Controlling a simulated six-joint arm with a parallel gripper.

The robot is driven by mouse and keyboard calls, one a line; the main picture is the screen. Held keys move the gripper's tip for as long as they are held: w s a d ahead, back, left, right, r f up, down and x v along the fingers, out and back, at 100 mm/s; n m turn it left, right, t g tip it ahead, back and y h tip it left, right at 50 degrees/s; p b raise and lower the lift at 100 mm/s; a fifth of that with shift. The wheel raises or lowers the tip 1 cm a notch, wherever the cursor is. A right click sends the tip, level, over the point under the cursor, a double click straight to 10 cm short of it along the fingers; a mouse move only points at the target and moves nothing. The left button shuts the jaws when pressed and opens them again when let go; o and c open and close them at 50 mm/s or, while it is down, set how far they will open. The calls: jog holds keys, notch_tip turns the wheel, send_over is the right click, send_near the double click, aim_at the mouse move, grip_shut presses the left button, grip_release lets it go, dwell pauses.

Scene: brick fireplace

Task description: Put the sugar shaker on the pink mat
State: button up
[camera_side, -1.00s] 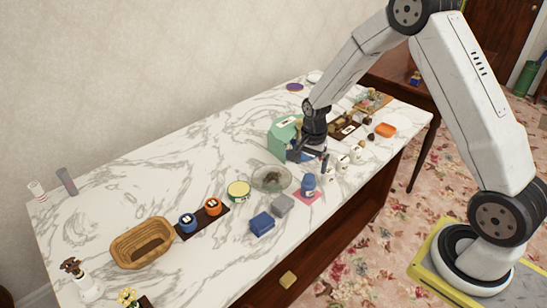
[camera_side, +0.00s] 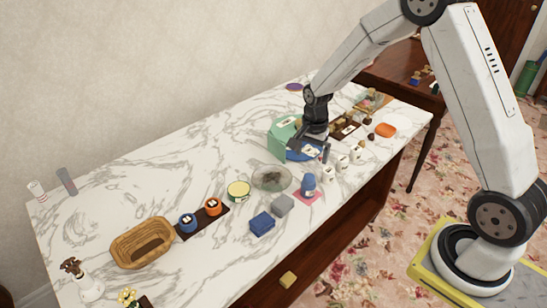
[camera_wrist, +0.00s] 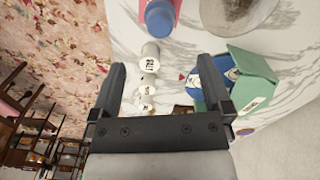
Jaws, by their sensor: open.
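The pink mat (camera_side: 300,199) lies near the front edge of the table, with a blue jar (camera_side: 309,184) standing on it. Both show at the top of the wrist view, the mat (camera_wrist: 177,12) and the jar (camera_wrist: 159,18). A row of several white labelled shakers (camera_side: 342,162) stands right of the mat; in the wrist view the nearest to the mat is the clearest white shaker (camera_wrist: 149,55). The labels are too small to tell surely which is sugar. My gripper (camera_side: 314,150) is open and empty above and behind the row; in the wrist view the fingers (camera_wrist: 160,78) flank it.
A green box-like holder (camera_side: 279,138) with a blue round thing (camera_side: 303,154) stands beside my gripper. A glass dish (camera_side: 271,178), a grey block (camera_side: 283,205) and a blue block (camera_side: 262,223) are near the mat. An orange dish (camera_side: 386,130) is at right.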

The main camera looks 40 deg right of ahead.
jog(key=s+a+r+n+t, duration=0.1)
jog(key=s+a+r+n, duration=0.2)
jog(key=s+n, duration=0.4)
jog(key=s+a+r+n+t, duration=0.1)
jog(key=s+a+r+n, duration=0.2)
jog(key=s+a+n, duration=0.3)
jog(key=shift+s+a+r+n+t, duration=0.25)
jog(key=shift+s+r+n+t, duration=0.05)
jog(key=shift+s+n, duration=0.75)
